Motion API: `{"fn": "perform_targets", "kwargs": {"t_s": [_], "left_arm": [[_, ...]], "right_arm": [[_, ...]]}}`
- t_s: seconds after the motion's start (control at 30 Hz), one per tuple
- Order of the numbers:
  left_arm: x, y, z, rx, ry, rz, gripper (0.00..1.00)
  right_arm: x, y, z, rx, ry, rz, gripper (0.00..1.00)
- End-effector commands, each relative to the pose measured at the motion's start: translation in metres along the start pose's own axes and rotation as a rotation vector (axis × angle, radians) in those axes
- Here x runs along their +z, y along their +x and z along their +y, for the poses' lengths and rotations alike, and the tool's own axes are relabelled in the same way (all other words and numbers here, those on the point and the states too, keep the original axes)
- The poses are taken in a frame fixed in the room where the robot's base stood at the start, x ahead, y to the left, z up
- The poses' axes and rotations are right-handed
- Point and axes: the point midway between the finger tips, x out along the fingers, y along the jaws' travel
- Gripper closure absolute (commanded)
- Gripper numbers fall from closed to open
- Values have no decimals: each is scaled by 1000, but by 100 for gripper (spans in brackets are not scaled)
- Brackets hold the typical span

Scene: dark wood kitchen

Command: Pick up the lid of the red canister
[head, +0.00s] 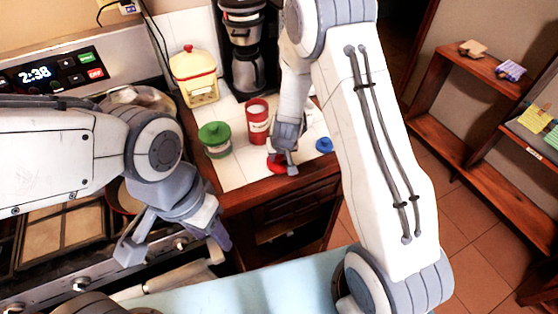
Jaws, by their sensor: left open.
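The red canister (257,128) stands upright on the white tiled counter, and its top looks uncovered. A red lid (273,167) lies on the counter in front of it, near the wooden edge. My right gripper (286,164) points down at this lid and partly covers it. I cannot tell whether its fingers are closed on the lid or just touching or above it. My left gripper (175,247) is open and empty, in front of the stove, well left of the lid.
A green canister (215,141) stands left of the red one. A blue lidded item or lid (324,145) lies to the right. A yellow jar (195,78) and a coffee maker (245,50) stand behind. Wooden shelves (455,95) are at the right.

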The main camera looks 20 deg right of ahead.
Motion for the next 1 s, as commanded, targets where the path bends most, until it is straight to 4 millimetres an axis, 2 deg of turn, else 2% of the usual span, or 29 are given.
{"fn": "perform_targets", "kwargs": {"t_s": [0.03, 0.07, 0.43, 0.57, 0.77, 0.83, 1.0], "left_arm": [[0, 0, 0, 0, 0, 0, 50], [0, 0, 0, 0, 0, 0, 50], [0, -4, 0, 0, 0, 0, 50], [-1, -12, 1, 0, -1, 0, 50], [-2, -36, 3, 0, -2, 0, 50], [-2, -20, 1, 0, -1, 1, 50], [0, -8, 0, 0, -1, -1, 50]], "right_arm": [[0, 0, 0, 0, 0, -1, 95], [0, 0, 0, 0, 0, -1, 100], [-2, -4, 0, 0, -1, -1, 100], [-6, -16, 0, 0, -1, 0, 100], [-18, -45, 0, -1, 1, 0, 100], [-9, -46, 9, 0, 2, 1, 100], [8, -76, 32, 1, 3, 4, 100]]}}
